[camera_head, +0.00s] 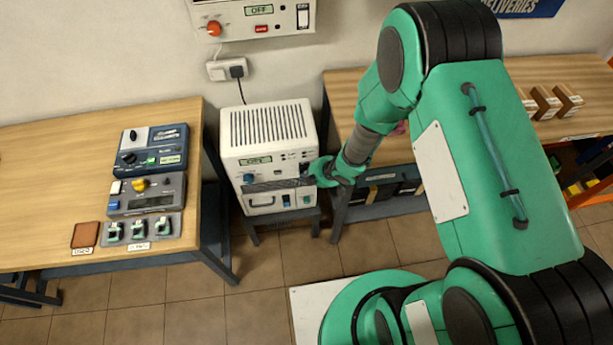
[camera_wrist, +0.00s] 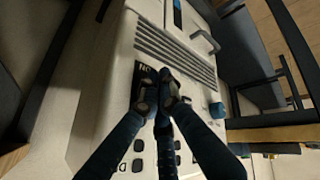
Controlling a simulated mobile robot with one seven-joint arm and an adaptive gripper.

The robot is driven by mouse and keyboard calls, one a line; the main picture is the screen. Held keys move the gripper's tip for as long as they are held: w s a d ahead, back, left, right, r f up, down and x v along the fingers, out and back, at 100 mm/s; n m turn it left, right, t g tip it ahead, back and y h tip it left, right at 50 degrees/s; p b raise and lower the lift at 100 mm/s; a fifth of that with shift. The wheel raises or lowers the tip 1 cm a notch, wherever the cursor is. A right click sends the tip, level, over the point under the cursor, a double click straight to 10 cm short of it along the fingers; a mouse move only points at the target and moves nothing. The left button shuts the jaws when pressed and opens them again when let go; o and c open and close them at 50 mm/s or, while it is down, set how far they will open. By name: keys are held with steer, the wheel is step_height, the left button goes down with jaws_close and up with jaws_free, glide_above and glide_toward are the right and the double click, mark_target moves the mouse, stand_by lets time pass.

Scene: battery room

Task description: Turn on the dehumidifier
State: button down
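The dehumidifier appears to be the white box (camera_head: 268,135) with a slatted top, standing on a low stand between the two tables. Its front has a small greenish display (camera_head: 256,160), a blue knob (camera_head: 249,178) and a dark switch (camera_head: 303,169) at the upper right. My gripper (camera_head: 309,178) is at the right part of this front. In the wrist view my gripper (camera_wrist: 161,90) has its fingertips together in front of a dark switch plate (camera_wrist: 143,72) marked with upside-down letters. The fingers hide most of the switch; contact cannot be told.
A wall unit (camera_head: 250,16) reading OFF, with a red knob, hangs above; a socket (camera_head: 228,69) with a plug is below it. The left table (camera_head: 50,150) holds several devices. The right table (camera_head: 340,90) stands close beside the box, with my arm above it.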

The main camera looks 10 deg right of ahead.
steer(key=shift+w+f, duration=0.1)
steer(key=shift+w, duration=0.05)
steer(key=shift+w+f, duration=0.2)
steer(key=shift+r, duration=0.15)
steer(key=shift+r+p, duration=0.65)
steer(key=shift+p, duration=0.05)
steer(key=shift+s, duration=0.2)
steer(key=s+d+r+p, duration=0.1)
steer(key=s+r, duration=0.2)
steer(key=s, duration=0.2)
steer(key=s+d+r, duration=0.2)
steer(key=s+r, duration=0.1)
steer(key=s, duration=0.2)
steer(key=shift+d+r+p, duration=0.2)
steer(key=shift+d+p, duration=0.1)
steer(key=shift+p, duration=0.05)
